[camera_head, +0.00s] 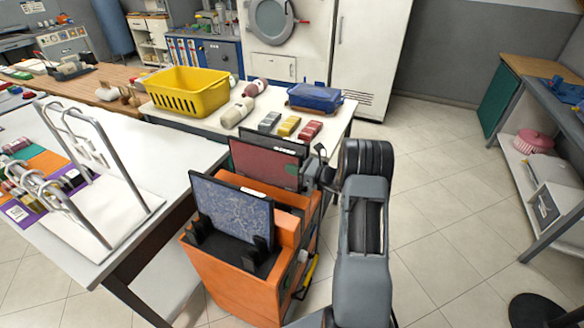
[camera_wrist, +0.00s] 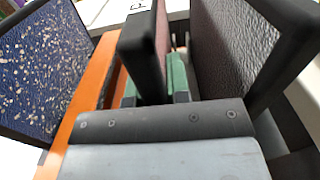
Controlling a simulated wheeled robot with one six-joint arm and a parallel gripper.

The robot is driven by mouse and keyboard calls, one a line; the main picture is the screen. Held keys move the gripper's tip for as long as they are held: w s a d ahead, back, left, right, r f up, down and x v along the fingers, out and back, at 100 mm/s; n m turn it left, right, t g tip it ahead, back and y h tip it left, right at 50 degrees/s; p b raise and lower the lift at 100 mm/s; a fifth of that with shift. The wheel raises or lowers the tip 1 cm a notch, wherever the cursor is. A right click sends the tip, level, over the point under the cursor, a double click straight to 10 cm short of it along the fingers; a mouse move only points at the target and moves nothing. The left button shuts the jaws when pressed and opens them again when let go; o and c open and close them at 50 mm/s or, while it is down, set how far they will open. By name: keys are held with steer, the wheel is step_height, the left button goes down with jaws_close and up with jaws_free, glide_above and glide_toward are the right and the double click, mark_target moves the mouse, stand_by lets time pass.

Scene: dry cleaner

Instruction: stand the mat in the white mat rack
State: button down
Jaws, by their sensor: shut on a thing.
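My gripper (camera_head: 318,172) is shut on the right edge of a dark red mat (camera_head: 266,165) with a black frame, above or in the orange carrier. The mat is upright; I cannot tell whether its lower edge touches the carrier. In the wrist view, the green finger pads (camera_wrist: 156,84) pinch the mat's black edge (camera_wrist: 144,50). A white rack (camera_head: 118,205) with tall bent metal hoops stands on the white table at the left, apart from my gripper. The space between its tall hoops looks empty.
The orange carrier (camera_head: 228,278) also holds a blue speckled mat (camera_head: 236,212). A dark-framed mat (camera_head: 262,136) stands behind the red one. A yellow basket (camera_head: 187,94), bottles and a blue box (camera_head: 315,97) are on the far table. Small items crowd the rack's left side.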

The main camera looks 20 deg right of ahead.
steer(key=c, duration=1.1)
jaws_free()
